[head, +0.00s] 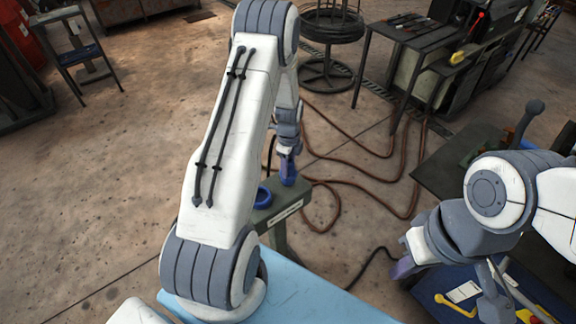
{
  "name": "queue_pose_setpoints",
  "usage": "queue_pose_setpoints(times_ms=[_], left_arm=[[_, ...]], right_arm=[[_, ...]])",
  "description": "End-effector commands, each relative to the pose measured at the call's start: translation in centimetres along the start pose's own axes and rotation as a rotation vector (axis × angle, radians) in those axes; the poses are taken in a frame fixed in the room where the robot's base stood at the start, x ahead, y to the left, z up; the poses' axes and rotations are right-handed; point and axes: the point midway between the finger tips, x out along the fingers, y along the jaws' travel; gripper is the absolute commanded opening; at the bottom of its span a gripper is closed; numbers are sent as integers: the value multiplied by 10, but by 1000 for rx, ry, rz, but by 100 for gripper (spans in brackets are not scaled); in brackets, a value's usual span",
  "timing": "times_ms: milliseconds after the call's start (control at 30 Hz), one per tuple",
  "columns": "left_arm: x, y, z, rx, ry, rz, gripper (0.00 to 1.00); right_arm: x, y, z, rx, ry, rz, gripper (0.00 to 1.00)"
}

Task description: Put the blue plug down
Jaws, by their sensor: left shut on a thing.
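My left gripper (289,152) hangs upright over the end of a grey-green stand with a white label (286,212). It is shut on the blue plug (288,174), a small dark blue piece showing just below the fingers. The plug's lower end is at the stand's top; I cannot tell whether it touches. A blue ring (262,198) sits on the stand just to the left of the plug. My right gripper (402,267) is low at the right, near a dark blue tray; its fingers are mostly hidden by its own wrist.
A light blue tabletop (325,297) lies in front. The dark blue tray (535,290) holds a yellow-handled tool (455,306) and a white tag (463,291). Reddish-brown cables (375,178) cross the floor behind the stand. A dark bench (445,165) stands right.

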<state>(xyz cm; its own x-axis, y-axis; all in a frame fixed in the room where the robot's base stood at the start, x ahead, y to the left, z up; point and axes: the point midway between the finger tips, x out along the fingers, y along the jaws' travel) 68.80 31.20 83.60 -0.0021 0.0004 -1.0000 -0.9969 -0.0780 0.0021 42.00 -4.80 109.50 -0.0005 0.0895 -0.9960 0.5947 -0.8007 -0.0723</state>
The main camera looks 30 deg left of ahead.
Motion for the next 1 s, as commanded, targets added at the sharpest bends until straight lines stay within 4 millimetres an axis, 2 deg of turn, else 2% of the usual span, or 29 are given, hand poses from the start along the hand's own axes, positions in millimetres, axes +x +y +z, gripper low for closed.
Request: queue_pose_setpoints(times_ms=[133, 467, 500, 567, 600, 867, 1000], left_arm=[[11, 0, 0, 0, 0, -1, 0], [15, -1, -1, 0, 0, -2, 0], [15, 0, -1, 0, 0, -2, 55], [14, 0, -1, 0, 0, -2, 78], [14, 0, -1, 0, 0, -1, 81], [14, 0, 0, 0, 0, -1, 81], [7, -1, 0, 0, -1, -4, 81]], right_arm=[[-4, 0, 0, 0, 0, 0, 0], [0, 0, 0, 0, 0, 0, 0], [0, 0, 0, 0, 0, 0, 0], [-1, 0, 0, 0, 0, 0, 0], [-1, 0, 0, 0, 0, 0, 0], [-1, 0, 0, 0, 0, 0, 0], [-2, 0, 0, 0, 0, 0, 0]])
